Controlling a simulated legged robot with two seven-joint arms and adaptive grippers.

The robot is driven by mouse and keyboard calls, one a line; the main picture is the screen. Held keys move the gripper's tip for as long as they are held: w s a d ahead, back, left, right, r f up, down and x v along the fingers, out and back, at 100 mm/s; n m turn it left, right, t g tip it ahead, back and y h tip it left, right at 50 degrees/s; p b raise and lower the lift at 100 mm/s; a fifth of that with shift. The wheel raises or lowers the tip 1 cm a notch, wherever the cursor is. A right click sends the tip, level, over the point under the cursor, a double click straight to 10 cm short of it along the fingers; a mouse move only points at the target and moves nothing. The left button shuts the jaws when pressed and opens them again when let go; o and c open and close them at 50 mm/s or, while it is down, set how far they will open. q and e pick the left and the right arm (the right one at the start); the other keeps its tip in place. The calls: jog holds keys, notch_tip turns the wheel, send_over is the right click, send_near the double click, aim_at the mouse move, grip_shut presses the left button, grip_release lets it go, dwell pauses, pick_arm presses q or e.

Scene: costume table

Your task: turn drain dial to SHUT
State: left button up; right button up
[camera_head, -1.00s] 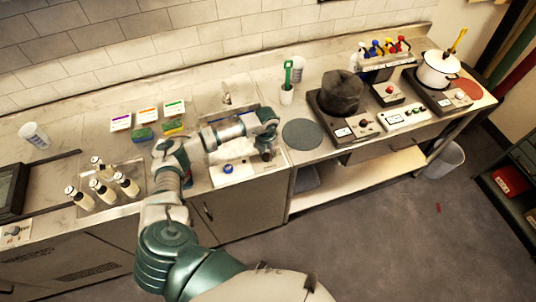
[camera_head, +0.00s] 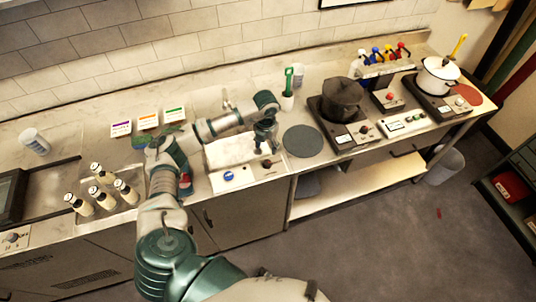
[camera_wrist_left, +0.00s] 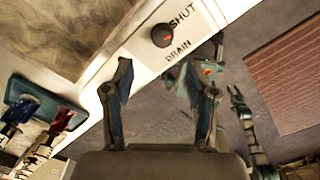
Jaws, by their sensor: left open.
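The drain dial (camera_wrist_left: 163,35) is a dark round knob with a red mark on the pale panel, between the printed words SHUT and DRAIN. I cannot tell exactly where its mark points. In the head view a dark knob (camera_head: 267,163) sits at the right of the sink's front panel, just below my left gripper (camera_head: 267,144). In the wrist view my left gripper (camera_wrist_left: 162,78) is open and empty. Its fingers are apart, with the dial beyond the tips and clear of them.
A blue dial (camera_head: 228,176) is on the same panel, left of the dark knob. The white sink (camera_head: 228,150) lies behind. Several bottles (camera_head: 103,184) stand at left. A round grey mat (camera_head: 303,141) and a burner with a dark pot (camera_head: 342,97) are at right.

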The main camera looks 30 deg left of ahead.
pick_arm(q)
jog(key=shift+a+r, duration=0.4)
jog(key=shift+r, duration=0.45)
jog(key=shift+d, duration=0.1)
notch_tip(320, 180, up, 5)
jog(key=m+b, duration=0.4)
jog(key=b, duration=0.1)
send_over(267, 162)
notch_tip(267, 162, down, 16)
jog(key=shift+f+p, duration=0.25)
jog(key=shift+p, duration=0.1)
grip_shut()
